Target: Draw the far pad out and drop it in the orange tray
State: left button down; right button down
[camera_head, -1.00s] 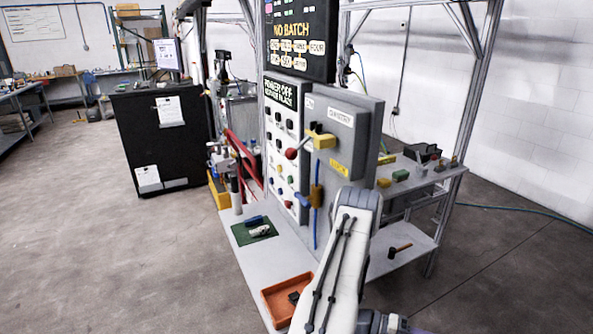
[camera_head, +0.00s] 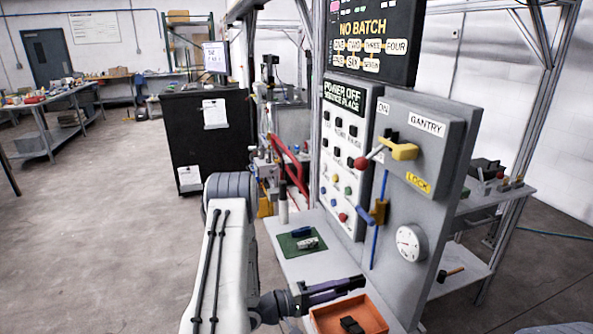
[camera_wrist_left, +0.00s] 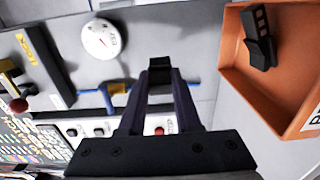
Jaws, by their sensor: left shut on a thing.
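My left gripper (camera_head: 352,284) reaches in from the left, just above the far edge of the orange tray (camera_head: 376,318). In the left wrist view the left gripper (camera_wrist_left: 160,74) is shut on a small dark pad (camera_wrist_left: 160,66), held between the fingertips and partly hidden by them. The orange tray (camera_wrist_left: 236,60) lies to the right of the fingers there, so the held pad is beside it in that view. A black part (camera_head: 350,325) lies inside the tray; it also shows in the left wrist view (camera_wrist_left: 260,45). My right gripper is not seen.
The grey gantry panel (camera_head: 425,150) stands behind the tray, with a round gauge (camera_head: 410,243), a yellow latch (camera_head: 400,151) and a red-knobbed lever (camera_head: 362,162) jutting out. A green mat (camera_head: 290,250) with small items lies farther back on the bench.

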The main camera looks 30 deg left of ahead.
pick_arm(q)
jog(key=shift+a+f, duration=0.1)
jog(key=shift+a, duration=0.05)
notch_tip(320, 180, down, 6)
jog(key=b, duration=0.5)
jog(key=shift+r+b, duration=0.2)
jog(key=shift+b, duration=0.1)
jog(key=c, duration=0.5)
grip_release()
jog(key=b+v, duration=0.1)
jog(key=v, duration=0.9)
jog(key=shift+s+b, duration=0.2)
jog(key=shift+b, duration=0.2)
